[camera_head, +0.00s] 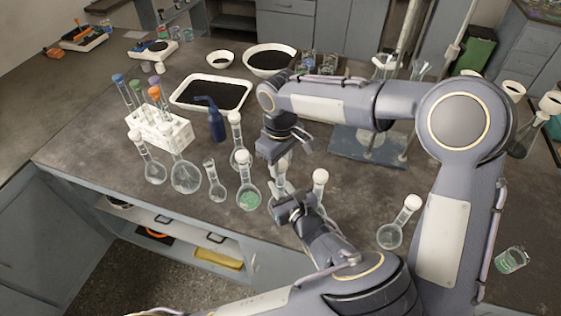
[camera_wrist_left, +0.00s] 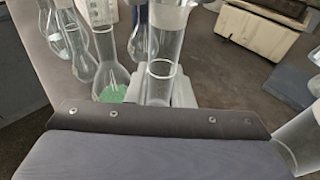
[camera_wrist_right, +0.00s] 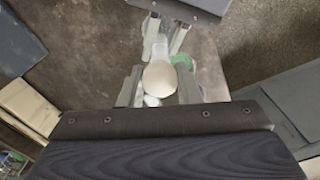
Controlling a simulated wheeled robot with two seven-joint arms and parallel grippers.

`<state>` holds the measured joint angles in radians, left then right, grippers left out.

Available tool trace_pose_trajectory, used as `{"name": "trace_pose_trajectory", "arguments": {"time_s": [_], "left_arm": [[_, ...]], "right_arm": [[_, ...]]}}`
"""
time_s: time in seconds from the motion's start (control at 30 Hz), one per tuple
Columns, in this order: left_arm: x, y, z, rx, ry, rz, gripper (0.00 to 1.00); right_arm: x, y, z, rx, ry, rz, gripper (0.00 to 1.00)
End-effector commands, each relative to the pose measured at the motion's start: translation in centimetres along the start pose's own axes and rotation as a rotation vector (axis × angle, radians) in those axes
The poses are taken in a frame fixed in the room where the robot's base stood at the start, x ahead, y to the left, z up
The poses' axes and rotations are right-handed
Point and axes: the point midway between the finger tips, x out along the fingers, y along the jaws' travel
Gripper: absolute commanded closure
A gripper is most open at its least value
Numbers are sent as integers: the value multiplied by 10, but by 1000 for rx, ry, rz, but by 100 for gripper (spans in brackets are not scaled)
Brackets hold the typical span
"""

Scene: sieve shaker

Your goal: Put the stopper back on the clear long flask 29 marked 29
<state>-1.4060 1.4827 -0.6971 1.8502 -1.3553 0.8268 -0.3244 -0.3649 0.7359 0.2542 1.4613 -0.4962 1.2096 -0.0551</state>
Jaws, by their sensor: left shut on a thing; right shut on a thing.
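The clear long flask (camera_head: 279,187) stands near the front of the bench, partly hidden by my arms. Its neck (camera_wrist_left: 163,85) is between the fingers of my left gripper (camera_head: 290,207), which is shut on it. My right gripper (camera_head: 284,160) comes from above and is shut on the white round stopper (camera_wrist_right: 160,78). In the right wrist view the stopper lines up with the flask neck and my left gripper's fingers (camera_wrist_right: 170,35) beyond it. I cannot tell whether the stopper touches the neck. No mark 29 is readable.
A flask with green contents (camera_head: 248,198) stands just left of the held flask. Several other flasks and a blue wash bottle (camera_head: 216,124) stand farther left. A stoppered flask (camera_head: 390,235) is on the right. A white test-tube rack (camera_head: 165,133) and black tray (camera_head: 212,95) lie behind.

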Motion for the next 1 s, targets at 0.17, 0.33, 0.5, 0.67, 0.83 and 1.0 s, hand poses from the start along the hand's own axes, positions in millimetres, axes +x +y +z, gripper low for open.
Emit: {"name": "trace_pose_trajectory", "arguments": {"time_s": [0.17,0.33,0.5,0.67,0.83,1.0], "left_arm": [[0,0,0,0,-1,0,100],[0,0,0,0,-1,0,100],[0,0,0,0,-1,0,100],[0,0,0,0,-1,0,100],[0,0,0,0,-1,0,100],[0,0,0,0,-1,0,100]], "right_arm": [[0,0,0,146,0,2,97],[0,0,0,292,1,1,97],[0,0,0,293,1,1,97],[0,0,0,292,1,1,57],[0,0,0,291,1,0,48],[-1,0,0,291,1,0,48]]}}
